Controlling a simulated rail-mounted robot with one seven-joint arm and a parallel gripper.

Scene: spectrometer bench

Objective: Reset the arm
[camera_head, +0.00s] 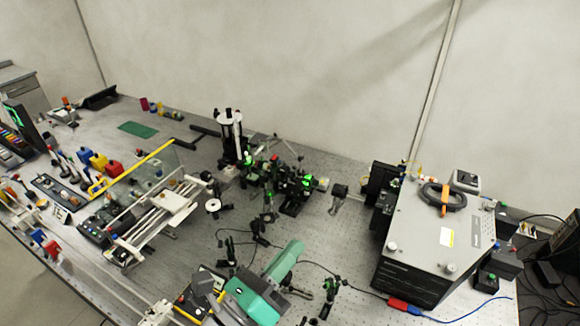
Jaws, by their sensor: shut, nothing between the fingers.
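The bench (330,240) is a grey perforated table that runs from the left side to the right. A white and grey frame with rails (150,225) stands left of the middle.
A large grey spectrometer box (440,235) fills the right. A black and white upright cylinder (230,135) and several small optical mounts (295,190) crowd the middle. Coloured bottles (98,162) stand at the left. A blue cable (465,313) runs along the front right.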

